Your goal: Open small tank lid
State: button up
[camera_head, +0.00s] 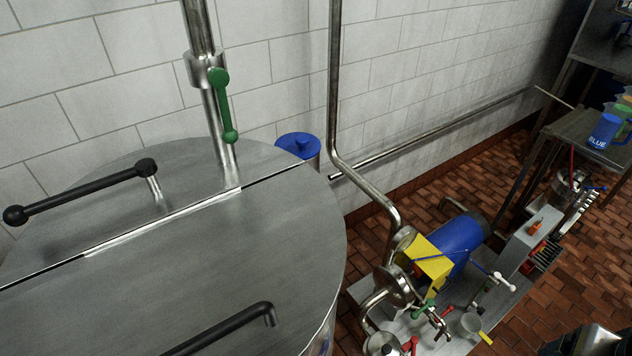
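A large round steel tank top (290,230) fills the left and lower left. A straight seam crosses it and parts it into a rear section (110,190) and a front section (170,280). Both sections lie flat and look closed. A black bar handle with a ball end (80,190) stands on the rear section. A second black handle (225,330) on the front section is cut off by the bottom edge. I cannot tell which part is the small tank lid. My gripper is not clearly in view.
A vertical steel pipe with a green valve handle (222,105) rises at the rear section. A blue-topped container (298,145) stands behind the tank. A blue motor (460,240) with pipes and valves stands right. A metal table (580,130) holds a blue jug (604,130). Brick floor (410,245) shows between.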

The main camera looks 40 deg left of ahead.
aim_at(258, 269)
jog(key=k, duration=0.5)
jog(key=z, duration=1.4)
jog(key=i, duration=0.75)
jog(key=u, duration=4.4)
